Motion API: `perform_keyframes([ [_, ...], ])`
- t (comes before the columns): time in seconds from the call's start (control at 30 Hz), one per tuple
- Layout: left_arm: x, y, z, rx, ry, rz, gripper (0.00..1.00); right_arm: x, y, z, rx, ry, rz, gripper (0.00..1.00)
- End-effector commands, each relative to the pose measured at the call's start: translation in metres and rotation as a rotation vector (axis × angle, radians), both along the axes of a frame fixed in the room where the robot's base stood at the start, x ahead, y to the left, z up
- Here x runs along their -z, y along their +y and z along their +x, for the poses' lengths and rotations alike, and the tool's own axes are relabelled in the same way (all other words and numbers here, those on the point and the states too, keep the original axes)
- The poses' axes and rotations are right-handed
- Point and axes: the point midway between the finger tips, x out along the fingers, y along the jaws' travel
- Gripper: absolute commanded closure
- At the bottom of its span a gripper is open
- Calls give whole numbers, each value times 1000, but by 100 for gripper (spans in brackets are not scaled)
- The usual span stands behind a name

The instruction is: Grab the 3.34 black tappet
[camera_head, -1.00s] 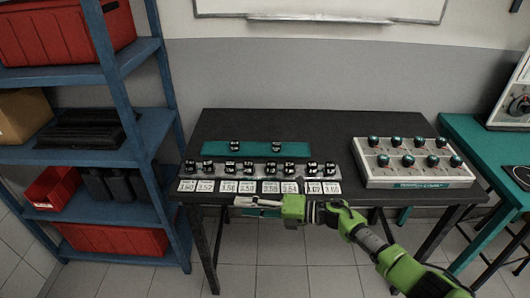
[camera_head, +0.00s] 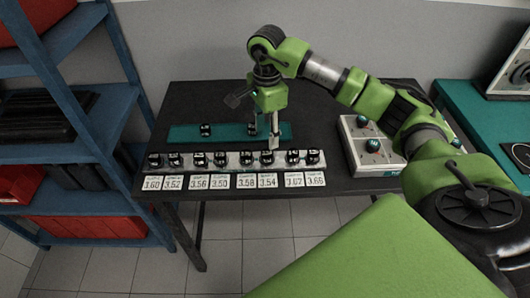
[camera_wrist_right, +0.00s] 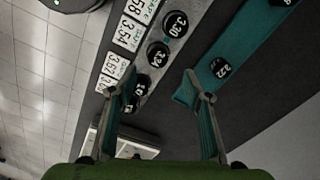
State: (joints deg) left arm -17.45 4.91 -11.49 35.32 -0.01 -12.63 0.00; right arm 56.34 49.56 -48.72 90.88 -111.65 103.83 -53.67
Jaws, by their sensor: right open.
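Black tappets stand in a row on a light grey rack, one of them just below my right fingertips (camera_head: 267,157). Two more stand on the teal strip behind, a left one (camera_head: 206,130) and a right one (camera_head: 252,129) beside my gripper. My right gripper (camera_head: 272,143) points down, open and empty, over the gap between strip and rack. In the wrist view, a tappet (camera_wrist_right: 175,24) seems marked 3.30; a second (camera_wrist_right: 158,53) and the strip's tappet (camera_wrist_right: 220,67) have marks too small to read surely. I cannot tell which is 3.34. My left gripper is out of view.
White number cards (camera_head: 198,181) lie before the rack on the black table (camera_head: 190,98). A pale box with round-topped parts (camera_head: 362,158) stands at right, partly behind my arm. A blue shelf (camera_head: 128,72) stands at left. The table's back left is clear.

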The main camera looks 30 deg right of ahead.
Motion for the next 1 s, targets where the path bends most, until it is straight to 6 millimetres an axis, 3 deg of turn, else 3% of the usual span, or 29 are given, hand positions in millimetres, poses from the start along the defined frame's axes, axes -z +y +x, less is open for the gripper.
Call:
perform_keyframes([
  [0.1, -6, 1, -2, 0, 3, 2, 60, 17, 0, 0, 1, 3, 1, 54],
  [0.37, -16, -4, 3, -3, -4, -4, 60, 35, 2, -3, 1, 4, 2, 54],
  [0.6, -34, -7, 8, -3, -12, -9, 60, 70, 3, -6, 2, 3, 3, 54],
  [0.93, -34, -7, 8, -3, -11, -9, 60, 80, 3, -5, 1, 0, 3, 54],
  [1.0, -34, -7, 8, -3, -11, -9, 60, 79, 3, -5, 1, 0, 3, 73],
])
